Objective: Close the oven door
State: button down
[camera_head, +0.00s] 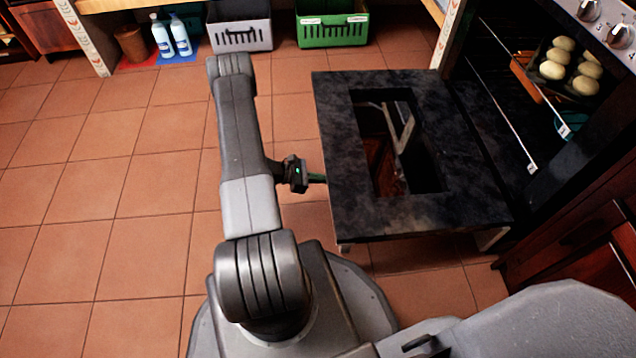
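The oven door (345,155) is dark with a rectangular window and stands open, lying about flat, out to the left of the oven (490,90). My arm reaches up from the bottom of the picture on the door's left. My gripper (318,178) is small, dark and green-tipped, and points right at the door's left, outer edge. Its tips meet that edge in the picture. I cannot tell whether they touch it or go under it, nor whether the fingers are apart.
Inside the oven are wire racks and a tray with several pale buns (553,70). Knobs (619,36) sit above. A grey crate (240,36), a green crate (332,36) and white bottles (161,40) stand at the back. Tiled floor on the left is clear.

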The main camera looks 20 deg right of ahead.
jog(key=shift+r, duration=0.3)
